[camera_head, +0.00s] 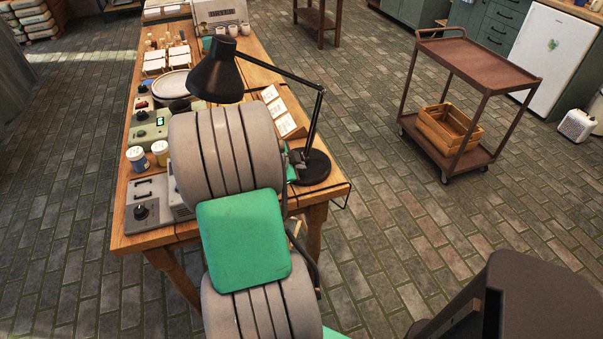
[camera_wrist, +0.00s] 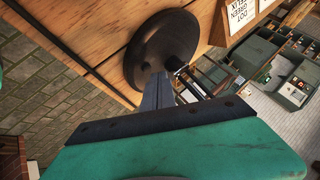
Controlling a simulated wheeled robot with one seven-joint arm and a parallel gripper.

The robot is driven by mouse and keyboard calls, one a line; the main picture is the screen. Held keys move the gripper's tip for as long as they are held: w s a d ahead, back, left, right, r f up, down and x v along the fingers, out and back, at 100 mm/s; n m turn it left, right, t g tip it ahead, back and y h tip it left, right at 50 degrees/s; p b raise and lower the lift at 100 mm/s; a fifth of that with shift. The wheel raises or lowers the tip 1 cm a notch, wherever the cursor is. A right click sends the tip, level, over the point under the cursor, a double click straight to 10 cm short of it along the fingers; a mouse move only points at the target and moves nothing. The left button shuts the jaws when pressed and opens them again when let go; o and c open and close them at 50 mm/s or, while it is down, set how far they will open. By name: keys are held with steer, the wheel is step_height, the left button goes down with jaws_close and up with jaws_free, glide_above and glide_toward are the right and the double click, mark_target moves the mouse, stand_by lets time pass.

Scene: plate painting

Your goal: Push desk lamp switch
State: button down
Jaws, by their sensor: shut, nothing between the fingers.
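The black desk lamp (camera_head: 216,76) stands at the near right corner of the wooden table, its shade tilted down to the left. Its round base (camera_head: 315,168) shows as a dark disc in the wrist view (camera_wrist: 150,48). My gripper (camera_wrist: 158,80) is shut and empty, its narrow grey fingers pointing at the edge of the lamp base. I cannot tell whether they touch it. In the head view my own arm hides most of the gripper; only a small part shows just left of the base. I cannot make out the lamp switch clearly in either view.
The wooden table (camera_head: 262,76) holds white cards (camera_head: 284,117) behind the lamp base. Two jars (camera_head: 148,157), a grey switch box (camera_head: 150,207) and a round plate (camera_head: 172,83) stand at the left. A brown trolley (camera_head: 480,62) with a wooden crate (camera_head: 447,129) stands apart on the right.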

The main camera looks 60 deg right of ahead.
step_height(320, 180, up, 6)
steer(key=shift+p, duration=1.1)
